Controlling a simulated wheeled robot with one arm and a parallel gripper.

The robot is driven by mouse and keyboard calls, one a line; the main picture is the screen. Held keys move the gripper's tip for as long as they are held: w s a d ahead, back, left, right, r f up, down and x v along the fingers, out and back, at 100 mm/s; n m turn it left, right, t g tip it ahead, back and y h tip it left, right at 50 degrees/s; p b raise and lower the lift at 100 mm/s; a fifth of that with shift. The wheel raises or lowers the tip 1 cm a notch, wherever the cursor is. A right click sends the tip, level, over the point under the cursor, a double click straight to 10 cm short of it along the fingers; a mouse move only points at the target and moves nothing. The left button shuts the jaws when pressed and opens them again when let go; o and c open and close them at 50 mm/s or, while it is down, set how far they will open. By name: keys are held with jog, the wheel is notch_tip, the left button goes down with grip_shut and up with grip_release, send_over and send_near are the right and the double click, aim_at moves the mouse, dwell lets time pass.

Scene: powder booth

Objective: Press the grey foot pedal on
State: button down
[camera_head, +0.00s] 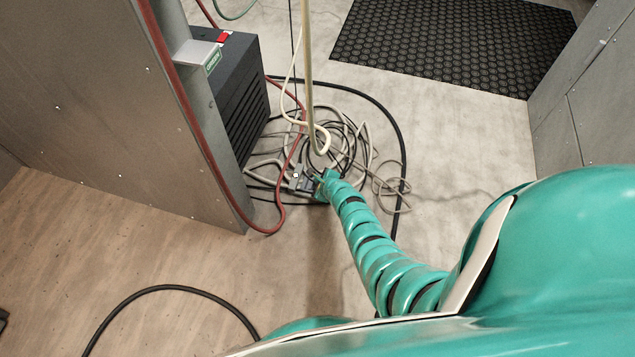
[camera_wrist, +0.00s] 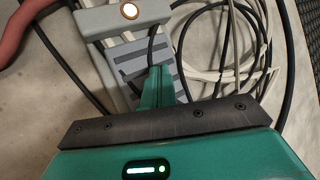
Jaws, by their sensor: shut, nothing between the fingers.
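The grey foot pedal (camera_wrist: 128,58) lies on the floor among cables. In the wrist view its ribbed plate shows beneath and beside my fingers. A grey bar at its far end bears a round lamp (camera_wrist: 129,11) that glows white with an orange rim. My gripper (camera_wrist: 158,72) is shut and empty, its green fingertips over the right part of the plate. I cannot tell whether they touch it. A black cable passes by the fingertips. In the head view the pedal (camera_head: 299,181) is small and partly hidden by my gripper (camera_head: 319,190) and the cables.
Loose grey and black cables (camera_head: 350,140) are heaped around the pedal. A dark box (camera_head: 240,95) stands at the left beside a metal panel (camera_head: 90,90). A red hose (camera_head: 190,115) hangs there. A cream hose (camera_head: 307,60) comes down above the heap. Floor at the lower left is mostly bare.

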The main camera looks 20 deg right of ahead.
jog(key=shift+s+f, duration=0.15)
jog(key=shift+f, duration=0.2)
jog(key=shift+s+r+p, duration=0.1)
jog(key=shift+r+p, duration=0.1)
jog(key=shift+p, duration=0.1)
dwell(0.4)
notch_tip(320, 180, up, 6)
jog(key=p, duration=0.6)
jog(key=shift+r+p, duration=0.25)
jog(key=shift+p, duration=0.05)
jog(key=shift+f, duration=0.1)
